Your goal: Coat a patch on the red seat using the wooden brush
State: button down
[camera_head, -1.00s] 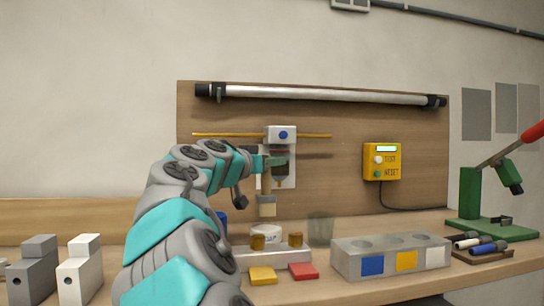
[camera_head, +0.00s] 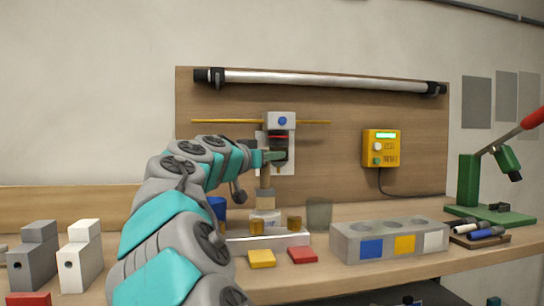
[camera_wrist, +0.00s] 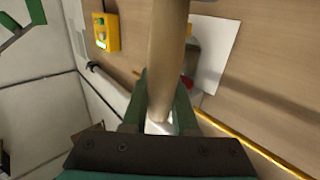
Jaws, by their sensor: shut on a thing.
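My gripper (camera_head: 272,157) is shut on the wooden brush (camera_head: 265,196), which hangs upright with its head down. The brush handle also shows large between the fingers in the wrist view (camera_wrist: 167,65). The brush's lower end meets the top of a small white cup (camera_head: 265,217); I cannot tell how deep the bristles are in it. A flat red pad (camera_head: 302,256), probably the red seat, lies on the bench in front of the white tray, right of a yellow pad (camera_head: 261,258).
A clear glass (camera_head: 319,214) and a grey block with coloured squares (camera_head: 388,241) stand to the right. A wall bracket (camera_head: 281,121) and yellow rod are behind my gripper. Grey and white blocks stand left.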

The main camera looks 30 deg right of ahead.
jog(key=shift+f+b, duration=0.75)
jog(key=shift+b, duration=0.3)
dwell(2.5)
notch_tip(320, 180, up, 8)
jog(key=p, duration=0.3)
jog(key=shift+f+p, duration=0.25)
jog(key=shift+p, duration=0.05)
dwell(0.3)
dwell(0.7)
